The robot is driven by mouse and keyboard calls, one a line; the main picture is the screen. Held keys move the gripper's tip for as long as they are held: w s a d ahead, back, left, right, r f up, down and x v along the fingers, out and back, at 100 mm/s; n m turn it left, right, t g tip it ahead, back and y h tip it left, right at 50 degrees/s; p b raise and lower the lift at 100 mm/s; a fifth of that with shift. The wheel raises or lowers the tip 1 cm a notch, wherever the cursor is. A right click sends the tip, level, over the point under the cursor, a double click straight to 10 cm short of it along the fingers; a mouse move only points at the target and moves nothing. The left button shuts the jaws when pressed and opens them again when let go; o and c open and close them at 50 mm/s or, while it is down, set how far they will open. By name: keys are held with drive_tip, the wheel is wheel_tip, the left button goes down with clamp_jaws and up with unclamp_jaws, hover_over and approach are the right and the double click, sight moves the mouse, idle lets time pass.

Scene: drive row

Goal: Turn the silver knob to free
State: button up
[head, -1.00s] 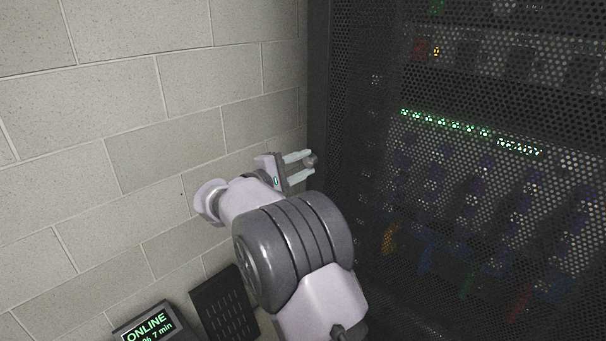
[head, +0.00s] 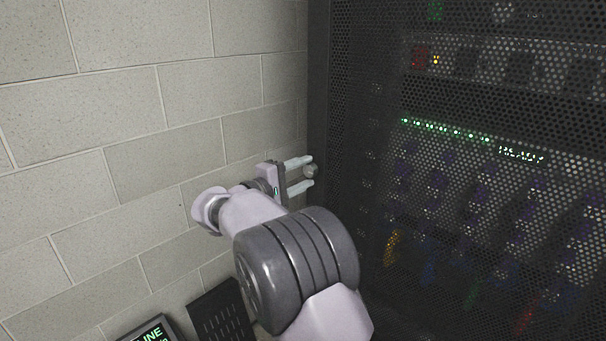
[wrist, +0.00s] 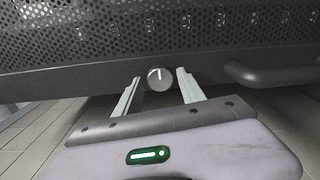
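The silver knob (head: 311,171) is small and round and sits on the dark front frame of the rack's perforated door. In the wrist view the knob (wrist: 159,77) shows a light line on its face, close to upright. My gripper (head: 309,170) is open, with one finger above the knob and one below it in the head view. In the wrist view my gripper (wrist: 157,75) has its fingers on both sides of the knob, with a visible gap to each. Whether the fingertips reach past the knob's face is hard to tell.
The perforated rack door (head: 450,220) fills the right side, with lights and coloured cables behind it. A bar-like handle (wrist: 275,74) is right of the knob in the wrist view. A block wall (head: 150,110) stands at left. A dark unit with a green display (head: 152,333) is low down.

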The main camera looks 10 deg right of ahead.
drive_tip(key=shift+o, duration=0.4)
drive_tip(key=p+v, duration=0.5)
drive_tip(key=v, duration=1.2)
drive_tip(key=shift+a, duration=0.2)
drive_tip(key=shift+s, duration=0.1)
